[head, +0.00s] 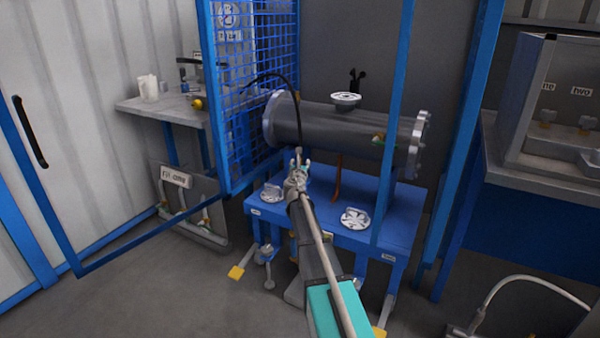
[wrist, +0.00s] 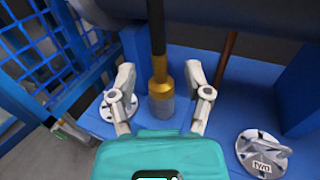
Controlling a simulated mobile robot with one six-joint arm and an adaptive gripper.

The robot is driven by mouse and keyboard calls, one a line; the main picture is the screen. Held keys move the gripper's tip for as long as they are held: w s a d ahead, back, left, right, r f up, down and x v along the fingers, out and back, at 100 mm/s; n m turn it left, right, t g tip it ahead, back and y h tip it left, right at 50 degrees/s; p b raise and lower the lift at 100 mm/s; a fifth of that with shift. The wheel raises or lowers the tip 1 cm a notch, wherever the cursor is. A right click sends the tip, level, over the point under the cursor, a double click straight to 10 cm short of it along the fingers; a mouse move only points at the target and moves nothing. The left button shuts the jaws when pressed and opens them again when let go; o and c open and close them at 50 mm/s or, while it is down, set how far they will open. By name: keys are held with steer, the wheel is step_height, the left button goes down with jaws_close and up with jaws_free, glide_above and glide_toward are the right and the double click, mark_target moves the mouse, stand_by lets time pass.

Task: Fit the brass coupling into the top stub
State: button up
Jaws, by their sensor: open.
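The brass coupling (wrist: 160,72) is on the lower end of a black hose (wrist: 157,25), with a grey cylindrical end below it. My gripper (wrist: 160,82) is open, with one finger on each side of the coupling and a visible gap to each. In the head view my gripper (head: 298,180) is in front of the grey flanged shell (head: 335,125), just below the hose end (head: 299,150). A short stub with a pale round flange (head: 345,97) stands on top of the shell; its opening cannot be made out.
The shell sits over a blue bench (head: 325,210). Pale round covers lie on it, one at left (head: 271,193) and one marked "two" (wrist: 262,155). A blue mesh panel (head: 255,90) stands left. A blue post (head: 393,120) crosses in front of the shell's right part.

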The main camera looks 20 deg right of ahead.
mark_target(301, 160)
steer(key=shift+x, duration=1.65)
steer(key=shift+c, duration=0.3)
jaws_close()
